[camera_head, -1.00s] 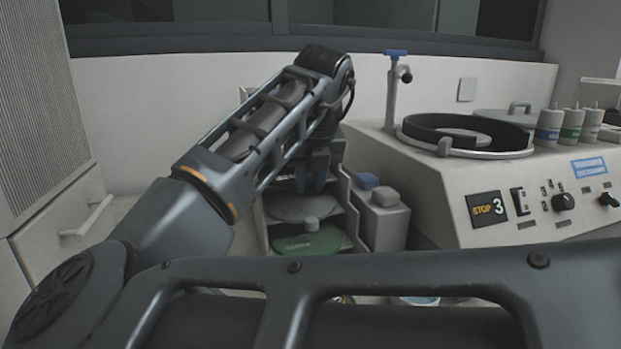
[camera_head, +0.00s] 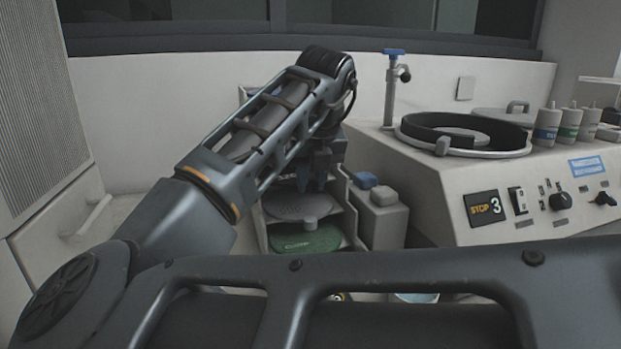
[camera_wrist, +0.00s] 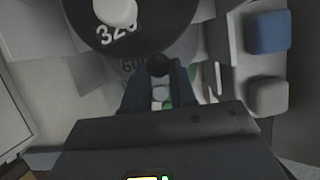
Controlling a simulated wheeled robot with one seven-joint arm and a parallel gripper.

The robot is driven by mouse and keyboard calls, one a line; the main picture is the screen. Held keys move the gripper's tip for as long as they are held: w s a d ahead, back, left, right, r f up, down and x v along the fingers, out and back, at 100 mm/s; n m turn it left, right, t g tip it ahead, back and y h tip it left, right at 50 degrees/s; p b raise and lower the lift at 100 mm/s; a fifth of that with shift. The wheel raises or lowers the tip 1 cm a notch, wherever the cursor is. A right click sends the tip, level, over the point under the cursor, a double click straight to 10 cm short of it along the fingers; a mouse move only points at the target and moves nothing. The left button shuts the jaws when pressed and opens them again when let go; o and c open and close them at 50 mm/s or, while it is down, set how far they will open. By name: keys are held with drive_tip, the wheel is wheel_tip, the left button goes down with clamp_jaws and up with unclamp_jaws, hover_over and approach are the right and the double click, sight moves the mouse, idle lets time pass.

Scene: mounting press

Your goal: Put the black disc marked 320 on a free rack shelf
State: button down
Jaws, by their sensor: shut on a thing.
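The black disc marked 320 (camera_wrist: 150,28) fills the top of the wrist view, with a white knob on it. In the head view a dark strip of it with part of its marking (camera_head: 287,177) shows at the upper level of the rack (camera_head: 352,222), mostly behind my arm. My gripper (camera_wrist: 159,72) is shut on a small dark round piece at the disc's near edge; it also shows in the head view (camera_head: 313,183). Whether the disc rests on a shelf is hidden.
A grey disc (camera_head: 288,207) lies on the shelf below, and a green disc (camera_head: 306,240) lower still. A caddy with blue and grey blocks (camera_head: 384,222) stands close right of the rack. The polishing machine (camera_head: 450,195) is farther right.

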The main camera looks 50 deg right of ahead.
drive_tip(key=shift+f, duration=0.1)
drive_tip(key=c, duration=0.8)
unclamp_jaws()
drive_tip(key=v, duration=0.8)
drive_tip(key=shift+p, duration=0.35)
drive_tip(key=shift+s+f, duration=0.1)
